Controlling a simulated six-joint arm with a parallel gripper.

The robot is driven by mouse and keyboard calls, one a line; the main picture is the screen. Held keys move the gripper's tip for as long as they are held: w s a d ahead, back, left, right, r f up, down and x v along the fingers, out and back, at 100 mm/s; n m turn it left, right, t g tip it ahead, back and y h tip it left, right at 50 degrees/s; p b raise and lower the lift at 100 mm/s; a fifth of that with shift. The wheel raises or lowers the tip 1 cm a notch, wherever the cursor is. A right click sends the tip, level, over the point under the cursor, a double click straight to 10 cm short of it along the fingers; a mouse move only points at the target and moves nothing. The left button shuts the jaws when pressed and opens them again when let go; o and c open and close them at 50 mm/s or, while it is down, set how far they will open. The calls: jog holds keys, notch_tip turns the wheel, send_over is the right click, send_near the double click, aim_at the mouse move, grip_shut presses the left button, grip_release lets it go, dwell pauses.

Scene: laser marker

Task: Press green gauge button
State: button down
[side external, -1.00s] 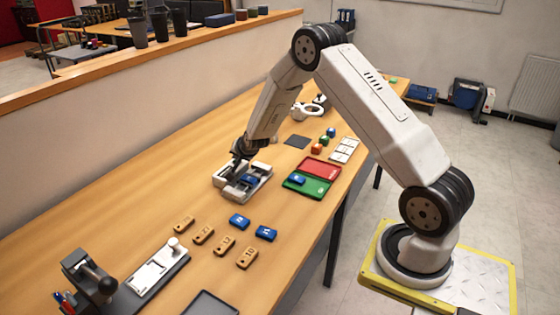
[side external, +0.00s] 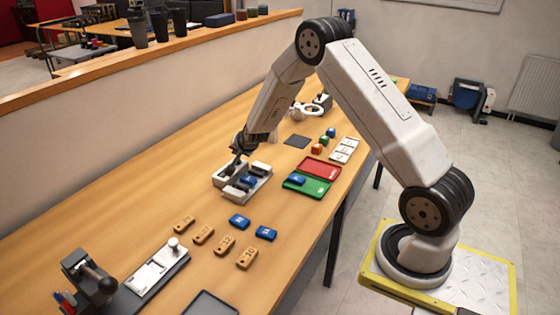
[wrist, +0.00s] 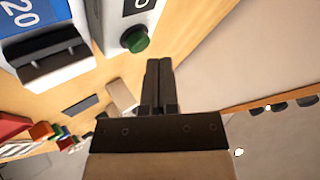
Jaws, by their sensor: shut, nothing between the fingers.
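The green gauge button (wrist: 135,40) is a round dark-green knob on the end of a white gauge housing (wrist: 125,15) in the wrist view. The gauge (side external: 258,188) stands on the bench in the side view, where the button cannot be made out. A blue block marked 20 (wrist: 30,18) sits in the gauge beside a black jaw. My gripper (wrist: 160,62) is shut and empty. In the wrist view its fingertips lie just right of and below the button, with a visible gap between them in the picture. In the side view my gripper (side external: 235,160) is over the gauge's far left end.
Red and green trays (side external: 318,169) lie right of the gauge, with a blue block in the green one. Tan tags (side external: 203,235) and blue blocks (side external: 239,222) lie in front. A clamp fixture (side external: 155,270) stands at the near left. The bench left of the gauge is clear.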

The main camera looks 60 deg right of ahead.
jog(key=shift+r, duration=2.5)
jog(key=shift+s+a+r, duration=0.1)
jog(key=shift+a, duration=0.15)
jog(key=s+a+r+n+g+y, duration=0.25)
jog(key=s+a+n, duration=0.45)
jog(key=s+a, duration=0.5)
jog(key=s+a+n+g, duration=0.1)
jog(key=s+a+n, duration=0.2)
jog(key=s, duration=0.4)
jog(key=s+a+n+g+y, duration=0.1)
jog(key=s+a+n+g, duration=0.1)
jog(key=s+a, duration=0.3)
jog(key=s+n, duration=0.1)
jog(key=s, duration=0.2)
jog(key=shift+s+r+n, duration=0.2)
jog(key=shift+n, duration=0.2)
